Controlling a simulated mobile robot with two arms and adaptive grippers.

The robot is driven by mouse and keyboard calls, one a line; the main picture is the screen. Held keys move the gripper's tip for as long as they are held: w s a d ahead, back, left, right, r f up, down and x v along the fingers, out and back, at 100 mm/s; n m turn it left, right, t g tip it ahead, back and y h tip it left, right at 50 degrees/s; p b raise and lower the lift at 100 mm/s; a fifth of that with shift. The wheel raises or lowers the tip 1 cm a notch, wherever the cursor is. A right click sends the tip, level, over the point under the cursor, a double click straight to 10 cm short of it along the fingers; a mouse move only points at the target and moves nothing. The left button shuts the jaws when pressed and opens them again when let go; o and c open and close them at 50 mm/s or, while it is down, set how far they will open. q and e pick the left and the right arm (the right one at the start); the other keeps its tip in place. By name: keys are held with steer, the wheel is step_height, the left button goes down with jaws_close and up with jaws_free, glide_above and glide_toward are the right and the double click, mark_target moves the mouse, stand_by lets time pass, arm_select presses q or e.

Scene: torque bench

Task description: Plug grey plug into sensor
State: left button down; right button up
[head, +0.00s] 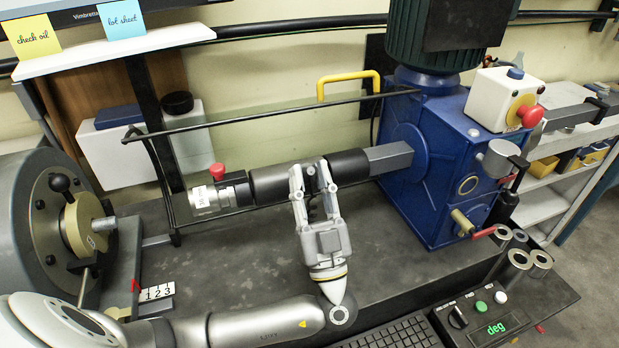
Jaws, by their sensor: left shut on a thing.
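The tool lies nearly level above the bench. Its right end is a grey square bar (389,157) that meets the blue gearbox. I cannot tell for sure which part is the grey plug or which is the sensor. My right gripper is not in view.
A blue gearbox (428,165) with a dark motor stands at the right. A grey machine (32,215) with a yellow disc (84,226) stands at the left. A black rail (270,115) runs behind the tool. A keyboard (400,334) and control box (488,318) sit at the front.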

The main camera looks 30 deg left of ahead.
arm_select(q)
steer(key=c, duration=1.1)
jaws_free()
steer(key=shift+o, duration=0.2)
steer(key=v, duration=1.2)
steer(key=shift+d, duration=0.15)
